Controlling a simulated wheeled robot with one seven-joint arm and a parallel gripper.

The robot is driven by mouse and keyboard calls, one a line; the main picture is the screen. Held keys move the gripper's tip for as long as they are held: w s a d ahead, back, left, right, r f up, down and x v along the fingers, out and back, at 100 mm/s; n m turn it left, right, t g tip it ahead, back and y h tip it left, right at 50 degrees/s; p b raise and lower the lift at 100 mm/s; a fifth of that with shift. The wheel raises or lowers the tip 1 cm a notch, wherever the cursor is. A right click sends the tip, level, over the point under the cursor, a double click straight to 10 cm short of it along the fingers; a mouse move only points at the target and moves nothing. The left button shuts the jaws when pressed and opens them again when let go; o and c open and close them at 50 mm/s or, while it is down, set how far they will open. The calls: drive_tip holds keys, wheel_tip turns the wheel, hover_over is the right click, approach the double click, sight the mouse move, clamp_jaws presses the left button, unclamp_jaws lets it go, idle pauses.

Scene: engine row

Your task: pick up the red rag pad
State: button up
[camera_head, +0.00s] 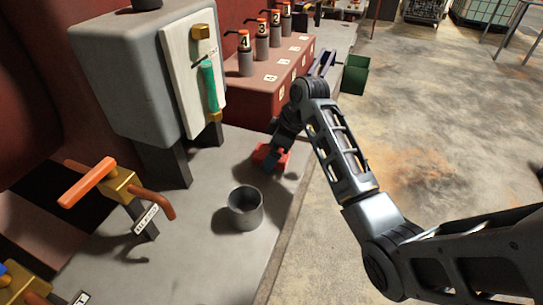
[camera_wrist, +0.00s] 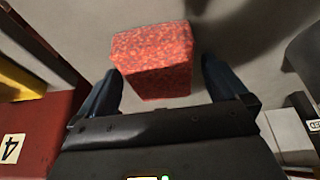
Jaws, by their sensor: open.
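The red rag pad (camera_head: 262,153) is a speckled red block on the grey bench top, near the foot of the red numbered stand. In the wrist view the red rag pad (camera_wrist: 154,62) lies just ahead of my jaws, roughly between the lines of the two fingers. My gripper (camera_wrist: 162,82) is open and empty, with one dark blue finger on each side. In the head view my gripper (camera_head: 271,163) reaches down over the pad and hides part of it. I cannot tell whether the fingers touch it.
A grey metal cup (camera_head: 245,209) stands on the bench (camera_head: 190,255) closer to me. An orange-handled brass tap (camera_head: 115,185) is at left. A green bin (camera_head: 355,75) is beyond.

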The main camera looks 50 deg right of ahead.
drive_tip(key=shift+f, duration=0.2)
idle(0.3)
drive_tip(key=shift+c, duration=0.5)
drive_tip(key=c, duration=0.9)
drive_tip(key=shift+r, duration=0.15)
drive_tip(key=shift+r, duration=0.4)
drive_tip(key=v, duration=0.2)
drive_tip(key=w+v, duration=0.1)
drive_tip(key=v, duration=0.1)
drive_tip(key=shift+r+b, duration=0.15)
drive_tip(key=shift+b, duration=0.2)
drive_tip(key=shift+s+d+r+p, duration=0.55)
drive_tip(key=shift+s+d+r, duration=0.55)
drive_tip(key=shift+s+d, duration=0.2)
drive_tip(key=shift+s+d+r+p, duration=0.55)
drive_tip(key=shift+s+d+r, duration=0.5)
drive_tip(key=shift+s+d, duration=0.25)
drive_tip(key=shift+s+d+r+p, duration=0.55)
drive_tip(key=shift+s+d+r, duration=0.6)
drive_tip(key=shift+d, duration=0.25)
drive_tip(key=shift+f, duration=0.1)
